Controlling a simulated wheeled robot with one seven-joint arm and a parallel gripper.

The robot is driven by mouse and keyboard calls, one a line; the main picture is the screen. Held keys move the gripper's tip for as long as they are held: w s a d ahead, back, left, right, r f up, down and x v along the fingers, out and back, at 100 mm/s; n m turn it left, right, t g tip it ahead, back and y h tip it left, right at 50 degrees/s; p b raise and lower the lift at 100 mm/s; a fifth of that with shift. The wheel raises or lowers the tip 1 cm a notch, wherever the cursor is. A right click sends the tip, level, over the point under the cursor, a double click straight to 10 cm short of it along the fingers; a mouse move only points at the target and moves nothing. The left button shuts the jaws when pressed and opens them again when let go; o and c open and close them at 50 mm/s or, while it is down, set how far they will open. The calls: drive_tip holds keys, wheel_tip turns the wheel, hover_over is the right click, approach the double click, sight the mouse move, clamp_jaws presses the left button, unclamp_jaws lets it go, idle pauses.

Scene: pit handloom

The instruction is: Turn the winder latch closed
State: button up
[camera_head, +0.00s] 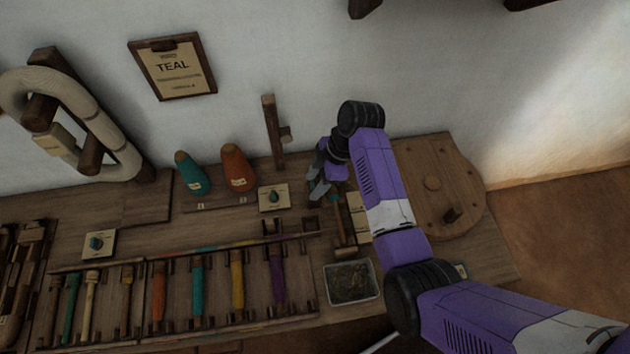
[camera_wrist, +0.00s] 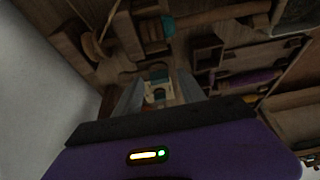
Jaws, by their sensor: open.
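A small cream plate with a dark teal turning knob (camera_head: 273,198) lies on the bench in front of the orange cone. A similar plate with a teal knob (camera_head: 97,243) lies further left. The print on both is too small to read, so I cannot tell which is the winder latch. My gripper (camera_head: 318,186) is open and empty, right of the nearer knob and above the bench in the head view. In the wrist view, a teal knob on a cream plate (camera_wrist: 158,90) shows between the fingers, partly hidden by them. I see no contact with it.
An upright wooden post (camera_head: 272,132) stands behind the knob. The orange cone (camera_head: 236,168) and teal cone (camera_head: 191,174) stand left of it. A rack of coloured spools (camera_head: 197,283) lies in front. A tray (camera_head: 350,282) and a round wooden board (camera_head: 435,185) are to the right.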

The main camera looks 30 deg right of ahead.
drive_tip(key=shift+c, duration=0.2)
clamp_jaws()
drive_tip(key=m+p, duration=0.1)
drive_tip(key=m+t+p, duration=0.1)
drive_tip(key=m+p, duration=0.1)
drive_tip(key=shift+s+r+m+h, duration=0.2)
drive_tip(key=shift+m+h, duration=0.1)
drive_tip(key=shift+h, duration=0.1)
drive_tip(key=m+p, duration=0.2)
drive_tip(key=m+t+h+p, duration=0.1)
drive_tip(key=m+p, duration=0.1)
drive_tip(key=m, duration=0.1)
drive_tip(key=shift+a+t+h, duration=0.2)
drive_tip(key=shift+t+h, duration=0.1)
drive_tip(key=m+p, duration=0.1)
drive_tip(key=m, duration=0.1)
drive_tip(key=m+h+p, duration=0.1)
drive_tip(key=m, duration=0.1)
drive_tip(key=shift+a+m+t+h, duration=0.1)
drive_tip(key=shift+m+t+h, duration=0.2)
drive_tip(key=shift+m, duration=0.1)
drive_tip(key=shift+a+f+m+h+p, duration=0.15)
drive_tip(key=shift+m+h+p, duration=0.65)
drive_tip(key=shift+m, duration=1.4)
